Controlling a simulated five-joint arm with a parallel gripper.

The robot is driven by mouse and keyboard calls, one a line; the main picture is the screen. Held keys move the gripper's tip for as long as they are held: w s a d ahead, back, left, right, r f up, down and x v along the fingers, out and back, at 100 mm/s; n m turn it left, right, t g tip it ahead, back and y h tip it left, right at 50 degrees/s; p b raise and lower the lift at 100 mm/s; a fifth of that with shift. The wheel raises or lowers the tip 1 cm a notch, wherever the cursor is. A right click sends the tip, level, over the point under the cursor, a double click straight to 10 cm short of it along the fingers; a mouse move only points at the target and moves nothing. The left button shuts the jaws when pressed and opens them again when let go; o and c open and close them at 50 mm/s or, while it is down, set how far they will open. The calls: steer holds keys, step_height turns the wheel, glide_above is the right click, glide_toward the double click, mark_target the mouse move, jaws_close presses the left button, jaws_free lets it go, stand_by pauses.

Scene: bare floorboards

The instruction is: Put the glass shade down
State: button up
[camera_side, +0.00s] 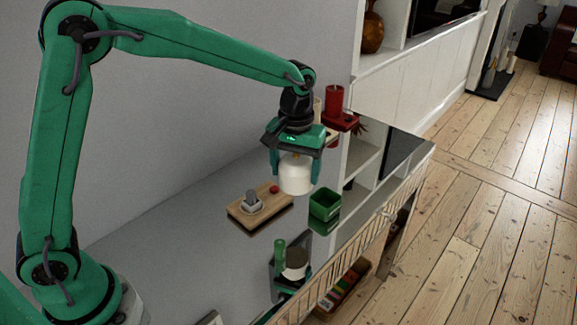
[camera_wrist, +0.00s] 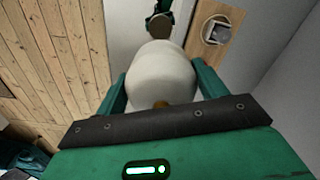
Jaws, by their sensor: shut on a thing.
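The glass shade (camera_side: 296,178) is a white, rounded, dome-like piece with a small brownish knob at its top. My gripper (camera_side: 296,167) is shut on it and holds it in the air above the glossy grey cabinet top (camera_side: 200,235). In the wrist view the shade (camera_wrist: 160,72) fills the space between the two green fingers of my gripper (camera_wrist: 162,88). Its far side and lower rim are hidden there. In the side view a gap shows between the shade and the surface, and what looks like their reflection lies lower down.
A wooden board (camera_side: 238,213) with a grey piece (camera_side: 252,203) and a small red ball (camera_side: 274,189) lies below and left of the shade. A green open box (camera_side: 324,204) stands to its right. A red candle (camera_side: 334,99) stands behind. The cabinet top's left part looks clear.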

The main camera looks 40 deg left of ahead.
steer(key=w+f, duration=0.2)
steer(key=w, duration=0.8)
steer(key=shift+a, duration=0.15)
steer(key=shift+f, duration=0.15)
steer(key=w+a+f, duration=0.2)
steer(key=a, duration=0.1)
steer(key=w+a+f, duration=0.2)
steer(key=a, duration=0.1)
steer(key=w+a+f, duration=0.2)
steer(key=a+f, duration=0.1)
steer(key=a, duration=0.1)
steer(key=shift+w, duration=0.1)
steer(key=shift+f, duration=0.1)
steer(key=shift+f, duration=1.85)
steer(key=shift+f, duration=0.15)
steer(key=o, duration=1.1)
